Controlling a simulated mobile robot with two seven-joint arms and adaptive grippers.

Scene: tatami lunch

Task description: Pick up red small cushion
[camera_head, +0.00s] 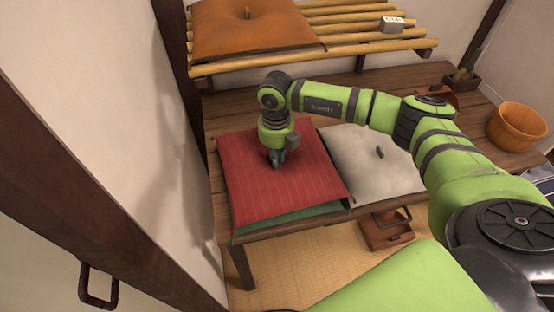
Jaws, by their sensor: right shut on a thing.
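The red small cushion (262,194) lies on the left part of the wooden table, on top of a green cushion (290,219) whose front edge shows beneath it. My right arm reaches in from the right, and my right gripper (276,162) points down at the upper middle of the red cushion. Its fingers are shut on the cushion there, and the exact grip point is small and partly hidden by the gripper. My left gripper is not in view.
A white cushion (366,168) lies just right of the red one on the table (225,133). An orange cushion (250,36) and a small white box (392,25) sit on the slatted shelf above. A wooden tub (516,127) stands at the right. A wall is close at left.

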